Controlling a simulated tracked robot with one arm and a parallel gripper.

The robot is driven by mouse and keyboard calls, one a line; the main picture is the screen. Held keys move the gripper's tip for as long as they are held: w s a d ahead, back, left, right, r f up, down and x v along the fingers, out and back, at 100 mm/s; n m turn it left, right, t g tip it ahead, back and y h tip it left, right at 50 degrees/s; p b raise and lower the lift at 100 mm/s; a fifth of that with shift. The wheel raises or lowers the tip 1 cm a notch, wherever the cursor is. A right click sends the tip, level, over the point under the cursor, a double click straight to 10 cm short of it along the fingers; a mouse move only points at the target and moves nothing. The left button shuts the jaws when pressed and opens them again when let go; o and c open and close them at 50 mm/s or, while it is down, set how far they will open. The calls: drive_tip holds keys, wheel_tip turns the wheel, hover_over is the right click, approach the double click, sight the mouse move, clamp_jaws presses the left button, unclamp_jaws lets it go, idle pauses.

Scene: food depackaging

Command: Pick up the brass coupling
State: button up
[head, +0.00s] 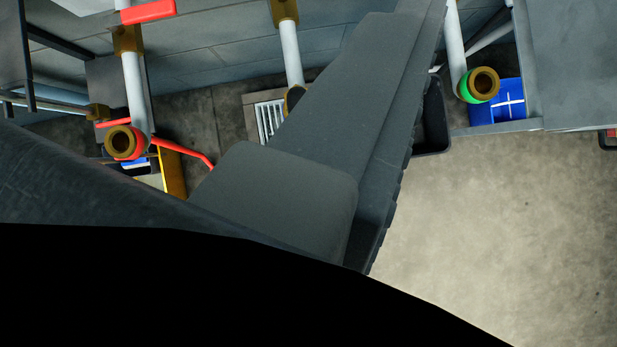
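Several brass-coloured fittings show on white pipes, and I cannot tell which is the brass coupling of the task. One open-ended brass fitting (121,140) with a red band sits at the left, on a white pipe. Another open-ended brass fitting (482,82) with a green band sits at the upper right. A brass collar (285,11) is on the middle pipe at the top edge. My gripper (345,125) shows as a large dark grey finger crossing the middle up to the top edge. Its tip is cut off, and no second finger can be made out. No fitting is seen in it.
A red lever (185,150) is beside the left pipe. A blue box with a white cross (498,101) is at the right, near a grey cabinet (575,60). A dark bin (433,118) stands behind the finger. The concrete floor (500,220) at lower right is clear.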

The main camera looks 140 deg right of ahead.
drive_tip(key=w+a+f+n+g+p, duration=0.2)
drive_tip(key=a+f+n+g+p, duration=0.25)
drive_tip(key=p, duration=0.25)
drive_tip(key=n+g+p, duration=0.5)
drive_tip(key=g+p, duration=0.1)
drive_tip(key=p, duration=0.1)
approach(293, 95)
drive_tip(key=shift+f+t+h, duration=0.1)
drive_tip(key=shift+t+h, duration=0.15)
drive_tip(key=shift+h, duration=0.15)
wheel_tip(293, 95, down, 8)
drive_tip(key=shift+a+r+p, duration=0.1)
drive_tip(key=shift+r+p, duration=0.1)
drive_tip(key=shift+p, duration=0.55)
drive_tip(key=shift+a+f+p, duration=0.2)
drive_tip(key=shift+f+p, duration=0.8)
drive_tip(key=shift+f, duration=1.9)
drive_tip(key=shift+s, duration=0.1)
clamp_jaws()
